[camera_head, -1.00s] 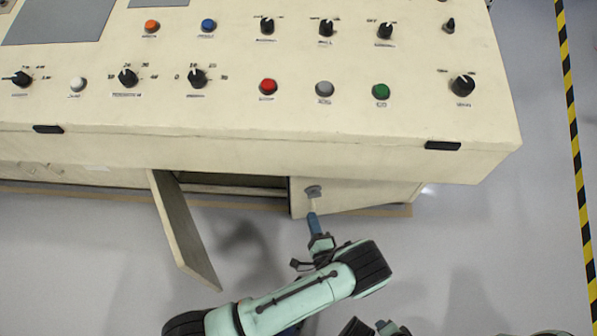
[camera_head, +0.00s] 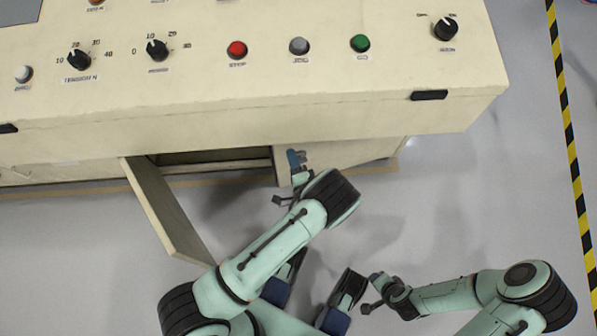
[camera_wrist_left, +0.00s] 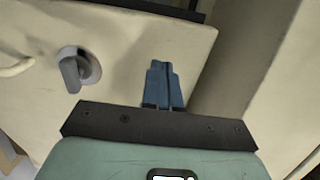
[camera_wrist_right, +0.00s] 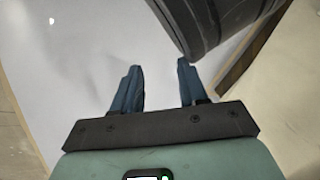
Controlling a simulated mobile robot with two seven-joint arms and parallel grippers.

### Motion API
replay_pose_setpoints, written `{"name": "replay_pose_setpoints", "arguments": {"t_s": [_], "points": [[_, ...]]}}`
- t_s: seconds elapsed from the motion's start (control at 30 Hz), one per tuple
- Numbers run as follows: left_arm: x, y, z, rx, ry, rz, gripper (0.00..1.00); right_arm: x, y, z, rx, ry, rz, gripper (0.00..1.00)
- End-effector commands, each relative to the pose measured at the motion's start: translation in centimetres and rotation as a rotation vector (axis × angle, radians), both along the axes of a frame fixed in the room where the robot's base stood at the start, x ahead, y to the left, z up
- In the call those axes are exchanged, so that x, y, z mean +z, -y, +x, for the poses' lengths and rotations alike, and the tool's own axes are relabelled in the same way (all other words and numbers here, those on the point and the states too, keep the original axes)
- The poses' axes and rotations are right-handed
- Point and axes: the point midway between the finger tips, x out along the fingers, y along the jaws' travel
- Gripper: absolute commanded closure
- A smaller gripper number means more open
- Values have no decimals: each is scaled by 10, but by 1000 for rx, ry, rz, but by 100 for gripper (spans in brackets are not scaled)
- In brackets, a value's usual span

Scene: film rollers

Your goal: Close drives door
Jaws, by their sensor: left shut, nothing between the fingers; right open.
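The left door (camera_head: 165,210) of the cream cabinet stands swung outward, with the dark opening (camera_head: 215,155) beside it. To its right is another cream panel (camera_head: 340,155). My left gripper (camera_head: 295,160) is in front of that panel's left part and is shut and empty. In the left wrist view, a grey turn handle (camera_wrist_left: 75,70) sits on a cream panel (camera_wrist_left: 130,45), left of my shut left gripper (camera_wrist_left: 163,68) and apart from it. I cannot tell whether the fingers touch the panel. My right gripper (camera_wrist_right: 160,65) is open and empty in the right wrist view.
The control desk (camera_head: 300,100) with knobs and buttons overhangs the doors. A dark cylindrical part of my arm crosses the upper right of the right wrist view. Grey floor (camera_head: 450,220) is free at the right, up to a yellow-black stripe (camera_head: 565,120).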

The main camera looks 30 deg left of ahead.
Motion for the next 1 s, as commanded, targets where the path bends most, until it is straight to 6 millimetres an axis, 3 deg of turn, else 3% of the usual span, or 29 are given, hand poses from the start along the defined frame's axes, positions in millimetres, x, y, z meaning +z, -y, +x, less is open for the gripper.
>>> {"name": "replay_pose_setpoints", "arguments": {"t_s": [0.2, 0.73, 0.87, 1.0], "points": [[-1, -18, 18, 0, 1, 0, 100, -14, 2, -14, -2, -49, 3, 57], [-1, -26, 26, 1, 1, -1, 100, -18, 3, -19, -4, -64, 3, 57], [-3, -46, 46, 5, 6, -4, 100, -29, 4, -30, -6, -102, 5, 57], [-1, -78, 68, 16, 4, -1, 100, -38, 7, -44, -11, -147, 8, 57]]}}
